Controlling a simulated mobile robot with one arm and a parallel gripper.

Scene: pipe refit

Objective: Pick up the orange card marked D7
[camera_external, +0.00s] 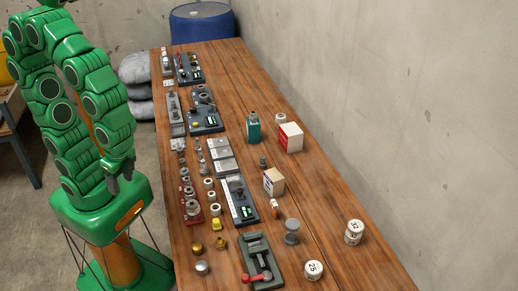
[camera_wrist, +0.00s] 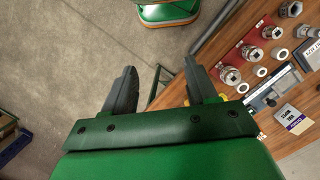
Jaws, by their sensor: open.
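I cannot make out an orange card marked D7 in either view. A small orange-and-white item (camera_external: 274,207) stands on the wooden table, too small to identify or read. My gripper (camera_external: 119,178) hangs beside the table's left edge, over my own base.
The wooden table (camera_external: 320,195) holds rows of fittings and tool trays along its left side. A red-and-white box (camera_external: 290,137), a green bottle (camera_external: 253,127) and white labelled rolls (camera_external: 354,232) stand farther right. A blue drum (camera_external: 202,22) is behind. The table's right side is mostly clear.

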